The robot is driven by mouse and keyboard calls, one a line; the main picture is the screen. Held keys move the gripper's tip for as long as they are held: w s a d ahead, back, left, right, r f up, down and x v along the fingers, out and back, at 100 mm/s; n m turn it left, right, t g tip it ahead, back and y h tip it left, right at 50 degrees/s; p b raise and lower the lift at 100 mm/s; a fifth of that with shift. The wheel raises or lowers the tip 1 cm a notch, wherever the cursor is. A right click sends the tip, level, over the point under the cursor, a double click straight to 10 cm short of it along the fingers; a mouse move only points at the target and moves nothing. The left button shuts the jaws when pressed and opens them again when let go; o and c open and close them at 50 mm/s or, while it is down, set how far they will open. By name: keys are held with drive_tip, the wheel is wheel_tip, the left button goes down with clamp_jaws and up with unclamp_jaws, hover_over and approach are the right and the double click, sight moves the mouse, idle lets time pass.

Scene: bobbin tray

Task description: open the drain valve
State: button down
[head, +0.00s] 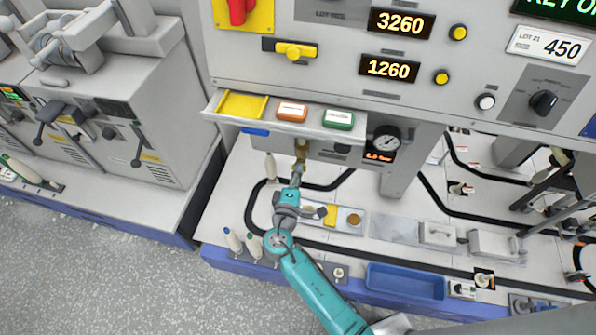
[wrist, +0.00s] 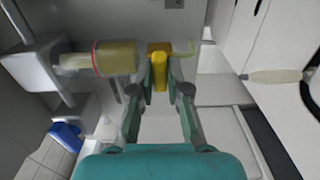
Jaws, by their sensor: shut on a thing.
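My gripper (wrist: 161,80) is shut on the yellow handle of the drain valve (wrist: 160,70), in the upper middle of the wrist view. The handle sits between the two fingertips. Beside it to the left is a yellowish bowl with a red ring (wrist: 115,58), lying sideways in this view. In the head view my gripper (head: 299,170) reaches up under the shelf of the machine. The small brownish-gold part there (head: 302,147) is at the fingertips; the valve handle cannot be made out clearly in that view.
A round gauge (head: 386,142) with a lit orange readout below hangs to the right of my gripper. The shelf above holds a yellow tray (head: 242,105), an orange box (head: 292,111) and a green box (head: 338,118). A blue tray (head: 405,283) lies at the bench front.

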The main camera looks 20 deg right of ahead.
drive_tip(key=shift+m, duration=8.9)
drive_tip(key=c, duration=1.1)
unclamp_jaws()
drive_tip(key=shift+c, duration=0.2)
